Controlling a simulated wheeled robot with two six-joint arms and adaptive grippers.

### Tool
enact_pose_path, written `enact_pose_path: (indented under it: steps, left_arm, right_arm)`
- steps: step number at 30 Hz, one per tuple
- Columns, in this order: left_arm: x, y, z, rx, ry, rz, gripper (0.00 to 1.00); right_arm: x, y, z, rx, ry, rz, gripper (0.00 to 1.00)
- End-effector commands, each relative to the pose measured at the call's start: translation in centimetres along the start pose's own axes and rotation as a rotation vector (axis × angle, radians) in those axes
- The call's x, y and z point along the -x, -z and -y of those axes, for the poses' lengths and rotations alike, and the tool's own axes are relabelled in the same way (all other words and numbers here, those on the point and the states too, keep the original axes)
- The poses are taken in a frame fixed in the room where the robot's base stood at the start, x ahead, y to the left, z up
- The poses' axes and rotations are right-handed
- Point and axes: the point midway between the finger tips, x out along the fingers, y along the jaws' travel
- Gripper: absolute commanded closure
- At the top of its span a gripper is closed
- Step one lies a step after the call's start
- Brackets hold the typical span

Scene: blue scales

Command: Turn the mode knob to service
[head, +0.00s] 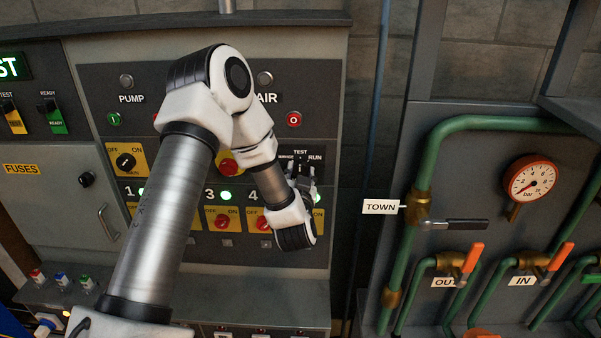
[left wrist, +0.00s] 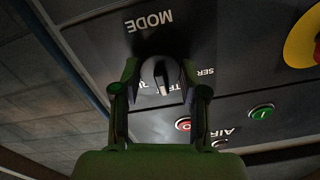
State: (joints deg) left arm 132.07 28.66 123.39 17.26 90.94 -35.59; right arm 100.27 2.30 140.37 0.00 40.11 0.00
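The mode knob (left wrist: 160,74) is a grey round knob with a light pointer mark, seen upside down in the left wrist view. Its MODE label (left wrist: 151,21) is readable, and SERVICE, TEST and RUN are partly covered. The pointer mark seems to face the TEST side. In the head view the TEST label (head: 300,152) and RUN label (head: 315,157) show above my left gripper (head: 303,178), which largely hides the knob. My left gripper (left wrist: 160,84) has its fingers apart, one on each side of the knob, with small gaps apparently left. My right gripper is not in view.
Red emergency button (head: 229,165) and several yellow-plated switches are on the panel close to my left arm. Right of the panel are green pipes (head: 475,123), a red gauge (head: 532,181) and orange-handled valves. A gap separates panel and pipes.

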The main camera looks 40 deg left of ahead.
Motion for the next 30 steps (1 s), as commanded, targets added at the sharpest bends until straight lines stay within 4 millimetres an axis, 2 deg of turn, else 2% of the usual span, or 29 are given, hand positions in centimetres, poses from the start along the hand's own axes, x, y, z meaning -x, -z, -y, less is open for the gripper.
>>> enact_pose_path:
  steps: [8, 14, 20, 30]
  left_arm:
    - [0.0, 0.1, -0.1, 0.012, -0.003, -0.004, 0.92]
    - [0.0, -0.1, -0.1, 0.072, -0.003, -0.004, 0.92]
    - [0.0, -0.2, -0.1, 0.197, -0.002, -0.007, 0.92]
    - [0.0, -0.3, -0.1, 0.499, -0.003, -0.007, 0.92]
  right_arm:
    - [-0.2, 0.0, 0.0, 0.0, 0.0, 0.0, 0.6]
    - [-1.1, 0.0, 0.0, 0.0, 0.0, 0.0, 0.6]
    - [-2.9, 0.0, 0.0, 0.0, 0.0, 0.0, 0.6]
    - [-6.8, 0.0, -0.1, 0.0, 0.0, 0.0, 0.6]
